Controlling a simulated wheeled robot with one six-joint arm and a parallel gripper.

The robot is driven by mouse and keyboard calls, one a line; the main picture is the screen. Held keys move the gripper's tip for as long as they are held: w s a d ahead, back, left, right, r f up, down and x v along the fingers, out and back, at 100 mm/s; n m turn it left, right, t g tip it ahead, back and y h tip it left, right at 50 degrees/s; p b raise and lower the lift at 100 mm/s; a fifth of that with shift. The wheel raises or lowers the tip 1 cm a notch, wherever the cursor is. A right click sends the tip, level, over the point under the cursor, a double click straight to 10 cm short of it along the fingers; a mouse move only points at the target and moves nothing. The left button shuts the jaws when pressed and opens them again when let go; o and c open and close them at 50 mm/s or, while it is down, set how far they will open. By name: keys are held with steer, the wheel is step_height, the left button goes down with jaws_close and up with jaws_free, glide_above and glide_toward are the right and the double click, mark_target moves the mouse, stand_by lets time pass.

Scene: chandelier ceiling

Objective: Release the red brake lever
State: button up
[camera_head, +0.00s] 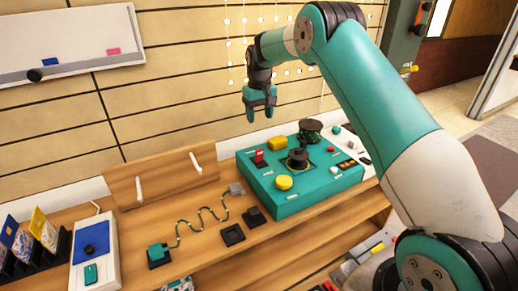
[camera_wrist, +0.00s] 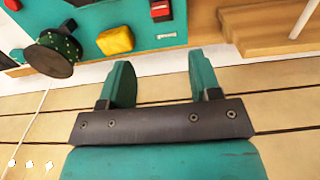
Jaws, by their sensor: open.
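The red brake lever (camera_head: 259,158) stands near the back left of the teal control box (camera_head: 300,199). My gripper (camera_head: 259,113) hangs in the air above and behind the box, in front of the wall. In the wrist view its two teal fingers (camera_wrist: 160,82) are apart with nothing between them. It does not touch the lever.
The box also carries a yellow block (camera_head: 278,144), a yellow round button (camera_head: 284,183), a black knob (camera_head: 297,158) and a dark green-dotted wheel (camera_head: 311,130). The slatted wall is close behind.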

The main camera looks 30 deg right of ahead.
mark_target(259, 150)
step_height(259, 150, down, 14)
steer(key=shift+f, duration=0.2)
